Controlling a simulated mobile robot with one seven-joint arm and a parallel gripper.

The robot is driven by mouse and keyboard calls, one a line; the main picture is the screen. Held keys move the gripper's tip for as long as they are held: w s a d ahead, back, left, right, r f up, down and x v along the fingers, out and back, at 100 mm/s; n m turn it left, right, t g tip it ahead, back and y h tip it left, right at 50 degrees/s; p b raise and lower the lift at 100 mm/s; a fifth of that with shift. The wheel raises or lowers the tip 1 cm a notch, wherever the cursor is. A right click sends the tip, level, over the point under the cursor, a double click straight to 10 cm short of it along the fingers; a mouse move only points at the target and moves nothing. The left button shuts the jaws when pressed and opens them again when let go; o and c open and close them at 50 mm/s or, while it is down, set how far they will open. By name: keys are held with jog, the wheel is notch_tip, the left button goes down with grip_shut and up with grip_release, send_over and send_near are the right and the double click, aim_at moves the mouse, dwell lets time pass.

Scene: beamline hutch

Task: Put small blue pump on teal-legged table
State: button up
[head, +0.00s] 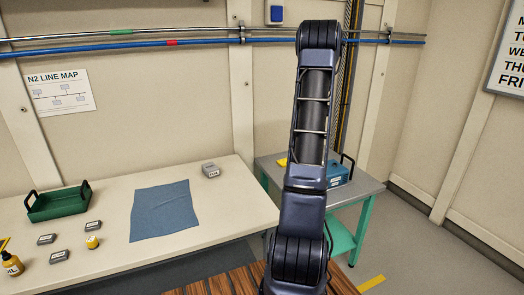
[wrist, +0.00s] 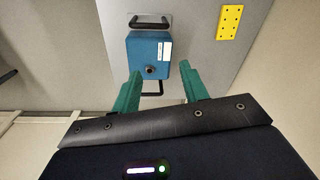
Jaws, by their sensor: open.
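The small blue pump (head: 338,174) is a blue box with dark handles. It stands on the grey top of the teal-legged table (head: 362,189), partly hidden behind my arm in the head view. In the wrist view the pump (wrist: 149,56) shows a round dark fitting and a white label, and the grey tabletop (wrist: 204,78) lies around it. My gripper (wrist: 160,70) is open with nothing held. Its green fingertips appear at either side of the pump's near end; I cannot tell how far above it they are. In the head view the gripper is hidden.
A yellow plate with holes (wrist: 230,22) lies near the pump.

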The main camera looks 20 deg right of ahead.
jog(key=s+a+r+n+t, duration=0.15)
jog(key=s+a+r, duration=0.3)
jog(key=a, duration=0.55)
jog(key=s+a+r+n, duration=0.3)
jog(key=s+a+r, duration=0.15)
jog(key=a, duration=0.55)
jog(key=s+a+r+n+t, duration=0.1)
jog(key=s+a+r+n, duration=0.2)
jog(key=a+r, duration=0.5)
jog(key=s+a+f+n, duration=0.3)
jog(key=s+a, duration=0.6)
jog(key=s, duration=0.2)
jog(key=s+a+f+n+t, duration=0.1)
jog(key=s+a+f+n, duration=0.2)
jog(key=s+a, duration=0.6)
jog(key=s+n, duration=0.1)
jog(key=s, duration=0.2)
jog(key=shift+s+a+f, duration=0.2)
jog(key=shift+s+a, duration=0.05)
jog(key=shift+a, duration=0.1)
